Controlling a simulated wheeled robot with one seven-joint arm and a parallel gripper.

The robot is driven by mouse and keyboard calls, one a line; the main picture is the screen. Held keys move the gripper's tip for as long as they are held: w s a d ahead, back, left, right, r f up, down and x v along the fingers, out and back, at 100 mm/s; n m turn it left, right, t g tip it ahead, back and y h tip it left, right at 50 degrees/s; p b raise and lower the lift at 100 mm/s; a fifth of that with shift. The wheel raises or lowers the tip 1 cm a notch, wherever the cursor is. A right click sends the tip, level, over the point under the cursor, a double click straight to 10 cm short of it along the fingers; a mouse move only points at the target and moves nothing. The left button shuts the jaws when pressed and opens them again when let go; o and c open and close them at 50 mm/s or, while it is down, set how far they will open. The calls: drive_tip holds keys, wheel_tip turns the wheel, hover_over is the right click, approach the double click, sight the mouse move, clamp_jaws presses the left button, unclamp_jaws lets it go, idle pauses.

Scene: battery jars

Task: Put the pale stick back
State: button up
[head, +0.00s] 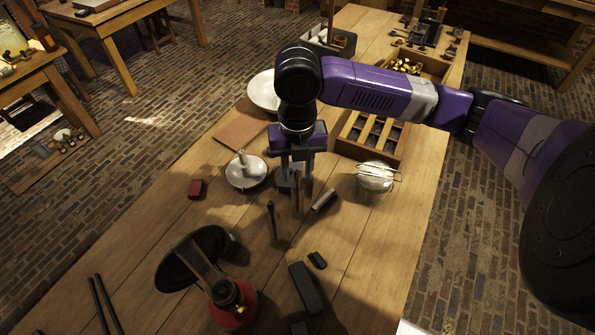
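My gripper (297,182) points down over the middle of the table. Its two fingers show a little apart. A thin, pale upright stick (296,200) shows between and below the fingers. Whether the fingers touch it, and what its lower end rests on, I cannot tell. A dark upright stick (272,220) stands just in front and to the left. A short pale cylinder with a dark end (325,200) lies tilted on the table to the right. A white saucer (236,181) at the left bears a pale, stubby upright piece (244,159).
A red burner (233,308) and a black round plate (176,273) are at the front left. A dark bar (305,288) lies in front. A wire-topped round dish (375,178) and a wooden compartment box (362,152) stand at the right.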

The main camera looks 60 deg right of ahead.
wheel_tip(320, 180, up, 11)
drive_tip(key=shift+b, duration=0.4)
idle(0.4)
